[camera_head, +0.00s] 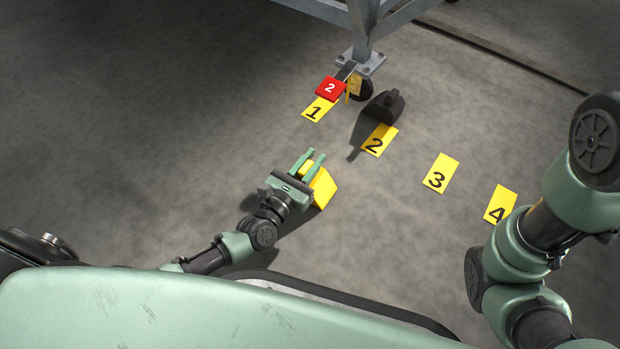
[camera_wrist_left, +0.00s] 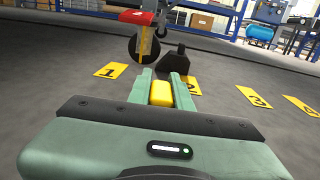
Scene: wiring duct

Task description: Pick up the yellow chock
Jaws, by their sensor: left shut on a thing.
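The yellow chock (camera_head: 322,187) is a yellow block in the middle of the head view. My left gripper (camera_head: 307,165) is shut on it, with its green fingers on either side of its upper part. In the left wrist view the yellow chock (camera_wrist_left: 161,93) sits between the two fingers of my left gripper (camera_wrist_left: 161,82). The rest of the chock is hidden behind the gripper body there. A shadow lies beside it on the floor; I cannot tell whether it touches the floor. My right arm shows at the right of the head view, but its gripper does not.
Yellow floor markers 1 (camera_head: 316,110), 2 (camera_head: 379,140), 3 (camera_head: 440,173) and 4 (camera_head: 500,204) lie in a slanting row. A black chock (camera_head: 384,106) stands near marker 2. A caster wheel (camera_head: 361,89) under a metal frame has a red tag (camera_head: 331,88) numbered 2. The left floor is clear.

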